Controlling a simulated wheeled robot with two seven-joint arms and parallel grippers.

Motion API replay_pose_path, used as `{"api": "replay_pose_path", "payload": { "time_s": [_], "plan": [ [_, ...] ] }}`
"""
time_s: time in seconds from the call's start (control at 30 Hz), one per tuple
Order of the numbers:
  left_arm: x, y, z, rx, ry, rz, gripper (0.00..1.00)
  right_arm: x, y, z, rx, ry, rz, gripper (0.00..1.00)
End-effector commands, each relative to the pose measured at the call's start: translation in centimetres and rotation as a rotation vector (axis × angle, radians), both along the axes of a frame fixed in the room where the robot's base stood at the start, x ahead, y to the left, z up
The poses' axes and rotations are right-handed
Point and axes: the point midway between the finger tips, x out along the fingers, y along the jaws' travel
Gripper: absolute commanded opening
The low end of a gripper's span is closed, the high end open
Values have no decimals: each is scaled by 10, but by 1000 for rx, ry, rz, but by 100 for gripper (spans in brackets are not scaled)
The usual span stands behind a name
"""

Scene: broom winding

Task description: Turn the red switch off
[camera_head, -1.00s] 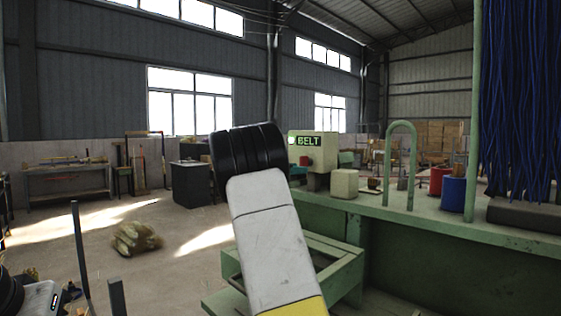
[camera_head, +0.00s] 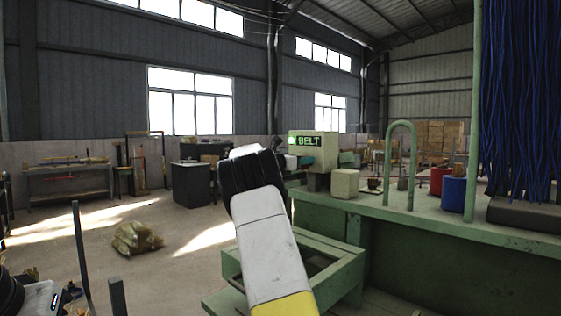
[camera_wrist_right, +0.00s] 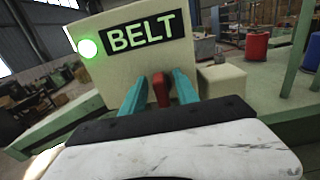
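The red switch (camera_wrist_right: 162,90) stands on the front of a cream control box (camera_head: 325,148) below a lit green "BELT" sign (camera_head: 308,141). It also has a glowing green lamp (camera_wrist_right: 88,48) beside the sign. My right gripper (camera_wrist_right: 159,82) has its teal fingers apart, one on each side of the switch in the right wrist view. I cannot tell whether either finger touches it. In the head view the right gripper (camera_head: 306,160) is at the box front and the switch is hidden. My left gripper is not in view.
The box stands on a green bench (camera_head: 420,212) with a cream block (camera_head: 344,183), a green hoop (camera_head: 388,165), and red and blue containers (camera_head: 453,193) to the right. Blue strands hang at the far right. A straw bundle (camera_head: 137,238) lies on the open floor at left.

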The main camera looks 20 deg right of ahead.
Motion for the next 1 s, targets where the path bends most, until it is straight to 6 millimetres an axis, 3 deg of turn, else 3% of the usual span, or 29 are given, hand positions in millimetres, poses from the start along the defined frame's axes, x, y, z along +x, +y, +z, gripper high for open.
{"api": "replay_pose_path", "payload": {
  "time_s": [0.07,0.27,0.67,1.0],
  "plan": [
    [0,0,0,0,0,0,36,0,0,0,0,0,0,36],
    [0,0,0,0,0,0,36,0,0,0,0,-1,0,0],
    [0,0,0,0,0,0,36,-1,0,0,20,-48,0,0],
    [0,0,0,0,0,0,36,-4,0,0,111,-268,0,0]
  ]
}}
